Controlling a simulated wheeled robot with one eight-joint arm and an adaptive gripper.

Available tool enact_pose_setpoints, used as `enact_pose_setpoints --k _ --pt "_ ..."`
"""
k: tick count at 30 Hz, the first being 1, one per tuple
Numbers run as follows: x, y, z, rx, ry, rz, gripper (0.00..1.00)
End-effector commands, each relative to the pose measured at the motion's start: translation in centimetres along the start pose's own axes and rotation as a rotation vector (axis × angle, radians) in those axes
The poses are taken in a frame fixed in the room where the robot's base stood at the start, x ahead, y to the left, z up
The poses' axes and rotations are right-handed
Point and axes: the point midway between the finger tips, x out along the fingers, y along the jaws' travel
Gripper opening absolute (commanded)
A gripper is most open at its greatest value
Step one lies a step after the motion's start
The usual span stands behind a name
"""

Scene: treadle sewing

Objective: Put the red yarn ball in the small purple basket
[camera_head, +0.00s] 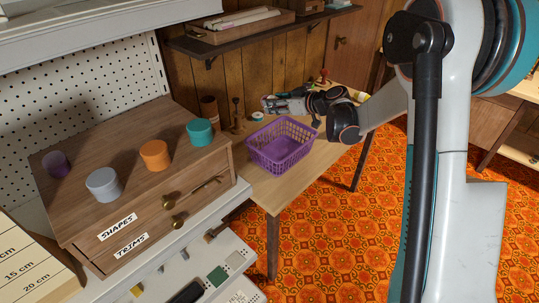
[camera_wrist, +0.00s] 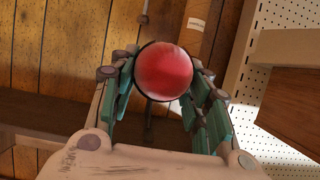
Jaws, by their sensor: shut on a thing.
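The small purple basket (camera_head: 282,148) stands upright on the wooden table, and no contents show through its open top. My gripper (camera_head: 272,103) is just behind and above the basket's far rim in the head view, reaching in from the right. In the wrist view, my gripper (camera_wrist: 164,80) is shut on the red yarn ball (camera_wrist: 164,70), with green-padded fingers on both sides of it. I cannot make out the ball in the head view.
A wooden drawer unit (camera_head: 140,190) with several coloured cups stands left of the basket. Small items, including a teal-and-white spool (camera_head: 257,116), stand at the table's back. A dark shelf (camera_head: 255,35) hangs above. Patterned floor is clear at right.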

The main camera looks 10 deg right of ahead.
Motion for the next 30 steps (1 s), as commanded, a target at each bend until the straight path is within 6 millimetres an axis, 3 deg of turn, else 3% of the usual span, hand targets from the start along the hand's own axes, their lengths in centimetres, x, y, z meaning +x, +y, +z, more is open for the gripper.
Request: enact_pose_setpoints --k 3,15,25,30 --pt "1.3 0.0 3.1 0.0 0.0 0.0 0.23" --pt "4.8 0.0 11.5 0.0 0.0 -0.001 0.23" --pt "5.7 0.0 13.7 0.0 0.0 -0.001 0.23" --pt "6.7 0.0 16.1 0.0 0.0 -0.001 0.23"
